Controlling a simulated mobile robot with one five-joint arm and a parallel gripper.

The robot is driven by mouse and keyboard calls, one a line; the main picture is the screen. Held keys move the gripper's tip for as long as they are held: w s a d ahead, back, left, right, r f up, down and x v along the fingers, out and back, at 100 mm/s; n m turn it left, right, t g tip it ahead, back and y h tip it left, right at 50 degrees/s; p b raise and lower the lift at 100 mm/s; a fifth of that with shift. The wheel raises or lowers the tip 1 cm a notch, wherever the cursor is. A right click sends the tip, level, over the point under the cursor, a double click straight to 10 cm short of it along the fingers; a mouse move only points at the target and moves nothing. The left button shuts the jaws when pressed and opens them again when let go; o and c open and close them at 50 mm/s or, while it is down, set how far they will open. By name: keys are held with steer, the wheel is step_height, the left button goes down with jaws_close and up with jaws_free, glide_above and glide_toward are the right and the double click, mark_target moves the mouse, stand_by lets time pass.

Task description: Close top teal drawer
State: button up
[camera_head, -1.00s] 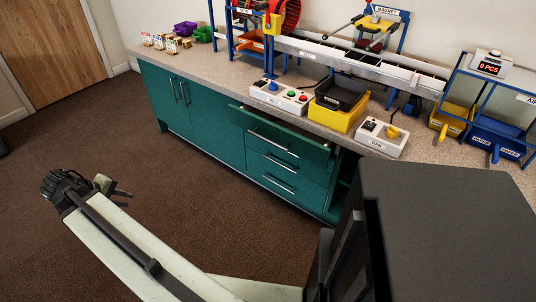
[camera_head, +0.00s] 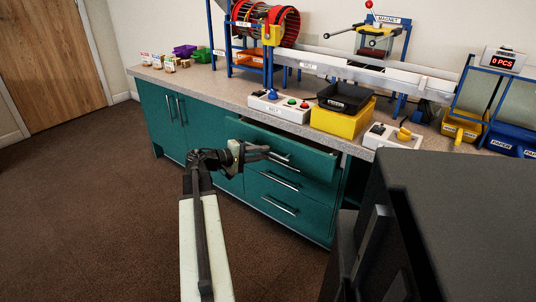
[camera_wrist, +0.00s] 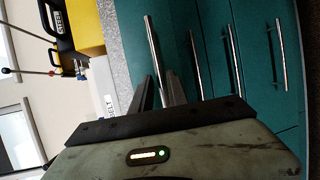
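The top teal drawer (camera_head: 290,141) is pulled out from the cabinet under the counter. Its front stands proud of the drawers below, and a dark gap shows behind its top edge. Its bar handle (camera_wrist: 151,45) shows in the wrist view just beyond my fingers. My gripper (camera_head: 262,153) is in front of the drawer's left part, near the handle.
Two lower teal drawers (camera_head: 285,190) look shut, with bar handles. Cupboard doors (camera_head: 172,115) are to the left. The counter (camera_head: 225,93) carries a switch box (camera_head: 280,107), a yellow bin (camera_head: 340,122) and a conveyor (camera_head: 370,72). The brown floor (camera_head: 90,215) at left is clear.

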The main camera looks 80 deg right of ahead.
steer(key=shift+x, duration=1.35)
jaws_close()
stand_by(0.3)
